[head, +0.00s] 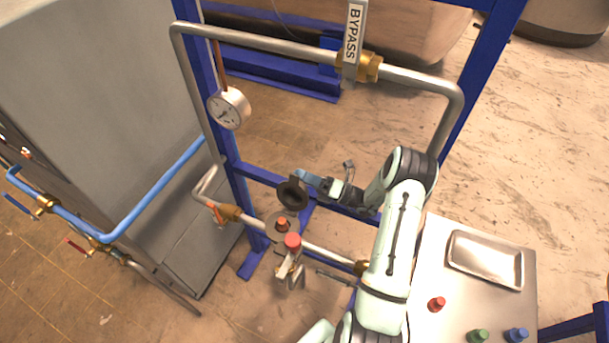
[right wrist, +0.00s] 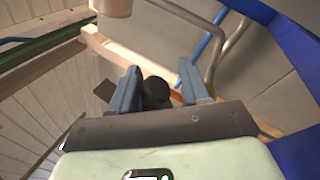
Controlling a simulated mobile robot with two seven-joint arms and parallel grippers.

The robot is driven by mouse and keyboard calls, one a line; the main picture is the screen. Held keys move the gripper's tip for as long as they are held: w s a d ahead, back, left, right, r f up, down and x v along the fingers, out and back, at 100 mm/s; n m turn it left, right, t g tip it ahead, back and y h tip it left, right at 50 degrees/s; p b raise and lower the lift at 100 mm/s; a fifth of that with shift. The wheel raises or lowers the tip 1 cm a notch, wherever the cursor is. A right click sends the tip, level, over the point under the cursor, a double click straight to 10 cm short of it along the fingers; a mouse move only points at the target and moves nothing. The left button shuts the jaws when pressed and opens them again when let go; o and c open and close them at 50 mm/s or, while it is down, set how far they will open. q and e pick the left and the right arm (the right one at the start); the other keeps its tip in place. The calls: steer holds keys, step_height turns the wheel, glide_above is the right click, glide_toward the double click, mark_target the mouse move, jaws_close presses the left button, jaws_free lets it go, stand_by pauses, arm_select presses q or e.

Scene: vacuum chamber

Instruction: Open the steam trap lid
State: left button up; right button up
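The steam trap (head: 270,232) sits on the lower pipe in the head view, its round body open at the top with an orange-red part inside. A dark round lid (head: 292,196) stands tilted up, apart from the body's mouth. My right gripper (head: 303,177) is just behind and above the lid. In the right wrist view, a black round knob (right wrist: 156,92) lies between the fingers of the right gripper (right wrist: 160,88). The fingers are spread, with a gap on the knob's right side; contact on the left is unclear. My left gripper is in neither view.
A red-capped fitting (head: 292,241) stands close to the trap. A pressure gauge (head: 229,108) and BYPASS valve (head: 354,40) are on the pipes. Blue frame posts (head: 236,190) stand behind. A table at right holds a metal tray (head: 486,259) and red, green and blue caps.

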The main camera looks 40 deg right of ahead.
steer(key=shift+s+a+f, duration=0.2)
steer(key=shift+a+f, duration=0.05)
steer(key=shift+f, duration=0.1)
step_height(320, 180, up, 21)
steer(key=shift+w+f, duration=0.15)
steer(key=shift+w, duration=0.05)
stand_by(0.3)
stand_by(0.5)
